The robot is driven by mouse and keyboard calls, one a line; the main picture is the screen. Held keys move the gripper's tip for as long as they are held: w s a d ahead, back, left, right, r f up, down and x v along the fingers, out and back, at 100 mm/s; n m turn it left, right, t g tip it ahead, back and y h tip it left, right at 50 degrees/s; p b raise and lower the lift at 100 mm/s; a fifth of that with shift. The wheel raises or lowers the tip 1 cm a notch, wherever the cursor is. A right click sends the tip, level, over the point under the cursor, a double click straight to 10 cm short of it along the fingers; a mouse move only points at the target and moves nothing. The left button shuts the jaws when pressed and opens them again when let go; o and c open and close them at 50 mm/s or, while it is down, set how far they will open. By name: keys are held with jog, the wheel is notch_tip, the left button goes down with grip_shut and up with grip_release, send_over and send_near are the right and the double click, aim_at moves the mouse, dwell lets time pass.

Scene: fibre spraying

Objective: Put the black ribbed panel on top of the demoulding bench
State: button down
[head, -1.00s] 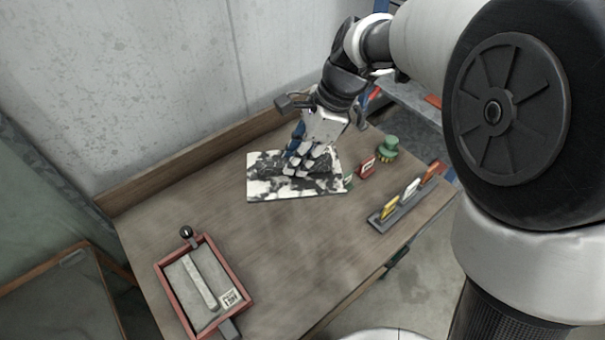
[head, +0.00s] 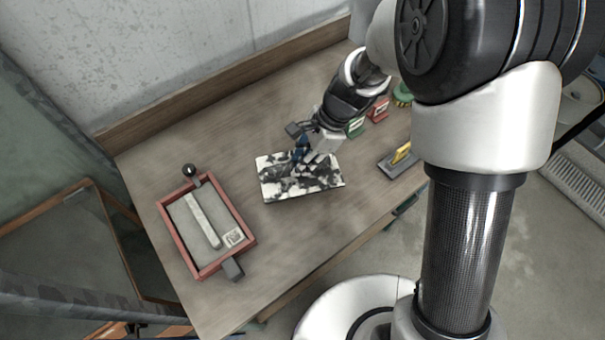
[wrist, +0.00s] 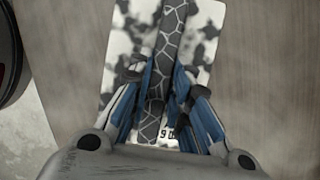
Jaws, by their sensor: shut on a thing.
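The panel (head: 328,179) is a flat plate mottled black and white, with a raised rib along its middle. In the wrist view the plate (wrist: 118,57) is mostly white with dark blotches, and its dark rib (wrist: 173,32) carries a pale net pattern. My gripper (head: 305,163) is shut on the rib from above; its blue and grey fingers (wrist: 160,95) flank the rib and hide part of it. The panel appears over the wooden bench (head: 285,245); I cannot tell whether it touches. I cannot tell whether this is the demoulding bench.
A red-framed mould (head: 166,222) with a grey bar and a label lies left of the panel. Green and red blocks (head: 377,109) stand behind my gripper. A grey rack with a yellow piece (head: 402,154) is at right. A concrete wall (head: 180,50) closes the back.

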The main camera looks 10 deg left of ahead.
jog(key=shift+f+b, duration=0.8)
jog(key=shift+f, duration=1.75)
jog(key=shift+f, duration=0.15)
jog(key=c, duration=1.5)
grip_release()
jog(key=p+v, duration=0.4)
jog(key=v, duration=0.8)
jog(key=shift+d+r, duration=0.1)
jog(key=shift+r, duration=0.2)
jog(key=s+d+r+n+t+h, duration=0.1)
jog(key=s+d+r+n+t, duration=0.1)
jog(key=s+d+r+n, duration=0.4)
jog(key=s+d+r+n+t+h, duration=0.1)
jog(key=s+d+r+n+t, duration=0.2)
jog(key=d+r, duration=0.6)
jog(key=s+d+r+n, duration=0.1)
jog(key=s, duration=0.1)
jog(key=s+d+r+n+t+h, duration=0.1)
jog(key=s+d, duration=0.1)
jog(key=s, duration=0.1)
jog(key=s+d+n+h, duration=0.1)
jog(key=s, duration=0.2)
jog(key=shift+d+r+n+t, duration=0.2)
jog(key=shift+r+n+t, duration=0.1)
jog(key=shift+r, duration=0.1)
